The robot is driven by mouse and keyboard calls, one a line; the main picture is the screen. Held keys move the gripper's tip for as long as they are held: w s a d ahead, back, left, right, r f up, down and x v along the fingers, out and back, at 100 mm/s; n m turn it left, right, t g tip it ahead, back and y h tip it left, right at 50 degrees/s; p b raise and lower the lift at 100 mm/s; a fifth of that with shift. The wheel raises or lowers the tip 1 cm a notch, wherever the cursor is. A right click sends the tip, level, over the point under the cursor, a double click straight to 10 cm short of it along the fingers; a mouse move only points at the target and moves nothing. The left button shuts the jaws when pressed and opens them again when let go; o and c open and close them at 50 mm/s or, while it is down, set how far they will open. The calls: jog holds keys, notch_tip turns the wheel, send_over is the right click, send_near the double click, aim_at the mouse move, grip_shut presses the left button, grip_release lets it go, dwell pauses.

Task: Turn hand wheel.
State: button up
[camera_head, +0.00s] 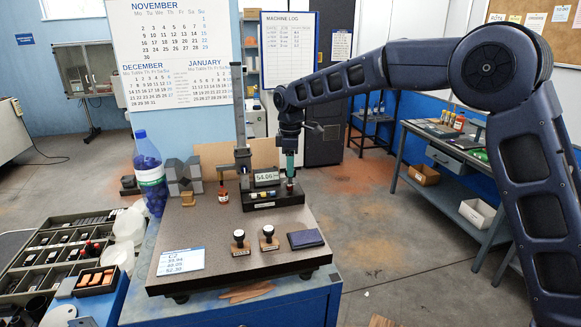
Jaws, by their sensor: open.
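A height gauge stands on the dark granite plate (215,270), with a tall upright column (238,105) and a digital display (266,178) reading about 54.06. Its dark base (272,199) carries small coloured buttons. I cannot make out a hand wheel clearly; it may be small or hidden by my gripper. My gripper (290,180) is open and points down at the right end of the gauge's base. A teal upright piece shows at its fingers; I cannot tell whether it touches the gauge.
Two stamps (268,238), a dark pad (305,239) and a note card (181,260) lie on the plate's front. A small red bottle (222,192) and grey V-blocks (184,176) stand left of the gauge. A blue bottle (149,170) stands beyond the plate's left edge. The plate's middle is clear.

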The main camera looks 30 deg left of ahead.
jog(key=shift+f, duration=0.5)
jog(key=c, duration=1)
jog(key=shift+m, duration=0.4)
